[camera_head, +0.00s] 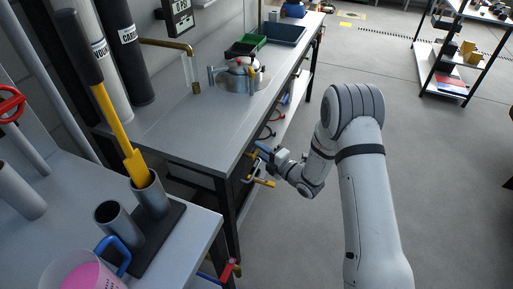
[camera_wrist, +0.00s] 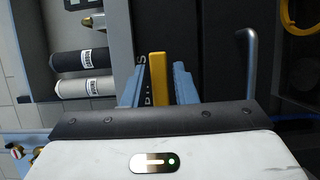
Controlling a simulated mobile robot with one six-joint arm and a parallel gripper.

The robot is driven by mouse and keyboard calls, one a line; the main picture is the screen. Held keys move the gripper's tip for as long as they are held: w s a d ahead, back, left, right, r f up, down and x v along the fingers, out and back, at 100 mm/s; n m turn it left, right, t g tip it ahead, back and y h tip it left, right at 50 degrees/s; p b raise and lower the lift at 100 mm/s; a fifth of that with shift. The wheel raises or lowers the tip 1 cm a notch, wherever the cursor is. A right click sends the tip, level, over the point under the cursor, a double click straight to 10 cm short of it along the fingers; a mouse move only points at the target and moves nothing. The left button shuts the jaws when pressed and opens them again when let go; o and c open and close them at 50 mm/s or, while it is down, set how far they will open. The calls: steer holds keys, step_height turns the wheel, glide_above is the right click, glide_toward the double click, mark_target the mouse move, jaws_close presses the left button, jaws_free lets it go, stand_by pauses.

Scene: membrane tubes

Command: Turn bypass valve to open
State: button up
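A yellow lever (camera_wrist: 158,78) stands upright in the wrist view, between the two fingers of my gripper (camera_wrist: 158,88). Small dark gaps show on both sides of it, so the fingers are apart and do not visibly grip it. In the head view my gripper (camera_head: 264,157) is low beside the near end of the long bench, close to its leg. Yellow handle parts (camera_head: 263,182) show just below the gripper there. The valve body is mostly hidden, and I cannot read a label that marks it as the bypass valve.
The long grey bench (camera_head: 185,125) holds a steel pot (camera_head: 242,77) and a green tray (camera_head: 250,40). A nearer table carries upright tubes (camera_head: 117,222), one with a yellow-shafted tool (camera_head: 118,120). A red handle (camera_head: 228,271) sits low between them.

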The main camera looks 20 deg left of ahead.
steer(key=shift+x, duration=0.8)
